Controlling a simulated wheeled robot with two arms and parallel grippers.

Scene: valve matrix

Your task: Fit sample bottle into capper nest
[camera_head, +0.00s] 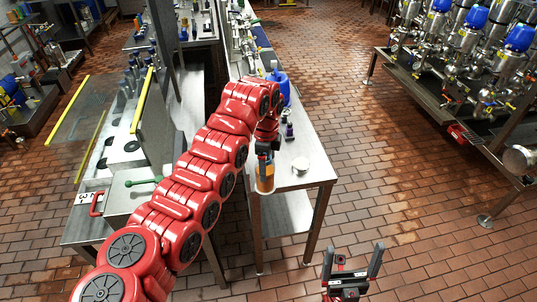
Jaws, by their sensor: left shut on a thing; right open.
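The sample bottle (264,183), with amber contents, hangs upright in my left gripper (264,160) near the near-left edge of the narrow steel table. The gripper is shut on its upper part, which the fingers hide. Whether the bottle touches anything below is hard to tell. My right gripper (351,268) is open and empty over the brick floor at the lower right, fingers pointing up in the picture. I cannot make out for certain which thing is the capper nest.
A small round whitish piece (301,165) lies on the narrow table (310,178). A blue container (279,84) and a small dark bottle (289,131) stand farther back. A bench with a green-knobbed lever (143,182) is at left, valve rack at upper right.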

